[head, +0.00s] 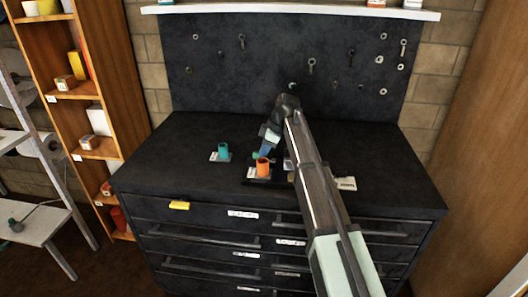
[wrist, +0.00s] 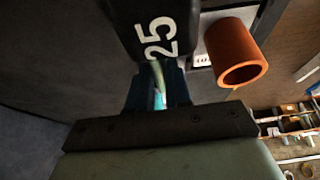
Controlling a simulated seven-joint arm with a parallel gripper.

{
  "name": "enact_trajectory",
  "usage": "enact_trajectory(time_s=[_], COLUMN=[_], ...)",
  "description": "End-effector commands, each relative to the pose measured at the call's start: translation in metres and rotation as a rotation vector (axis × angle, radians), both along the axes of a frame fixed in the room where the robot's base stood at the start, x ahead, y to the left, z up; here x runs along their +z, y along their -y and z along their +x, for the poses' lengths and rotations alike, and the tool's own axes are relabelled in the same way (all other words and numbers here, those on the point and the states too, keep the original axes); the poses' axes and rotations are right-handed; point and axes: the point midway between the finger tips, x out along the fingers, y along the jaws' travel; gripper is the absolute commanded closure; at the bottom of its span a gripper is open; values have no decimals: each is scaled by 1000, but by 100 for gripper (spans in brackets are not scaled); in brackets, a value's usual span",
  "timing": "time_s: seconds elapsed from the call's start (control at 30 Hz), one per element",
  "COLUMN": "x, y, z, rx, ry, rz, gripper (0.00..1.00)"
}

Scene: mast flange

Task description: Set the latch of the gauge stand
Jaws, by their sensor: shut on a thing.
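My gripper (head: 262,153) points down over the bench, just behind the orange tube (head: 262,167). In the wrist view my gripper (wrist: 156,82) has its blue fingers shut on a narrow teal-green piece (wrist: 158,72). I cannot tell for sure that this piece is the latch. A black block marked 25 (wrist: 150,25) lies right beyond the fingertips and seems to be part of the gauge stand. The orange tube (wrist: 238,55) stands beside it, to the right and apart from the fingers. My arm and gripper hide much of the stand in the head view.
A teal tube on a pale base (head: 222,151) stands to the left on the dark bench top (head: 170,170). A pegboard with hanging tools (head: 270,60) rises behind. The bench's left and right sides are clear.

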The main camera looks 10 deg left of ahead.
Motion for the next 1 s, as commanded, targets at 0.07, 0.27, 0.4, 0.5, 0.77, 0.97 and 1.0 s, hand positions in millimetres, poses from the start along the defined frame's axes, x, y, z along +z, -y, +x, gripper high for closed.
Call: enact_trajectory(time_s=[0.07,0.27,0.4,0.5,0.77,0.97,1.0], x=[0,-1,-2,-2,-3,-3,-3], y=[0,0,0,0,0,-1,-1], z=[-1,-2,-3,-4,-6,-7,-7], rx=[-9,-79,-172,-257,-505,-693,-731], ry=[-1,0,0,-1,-2,-2,-1], rz=[-1,-1,-1,-2,-4,-5,-4], gripper=[100,100,100,100,100,100,100])
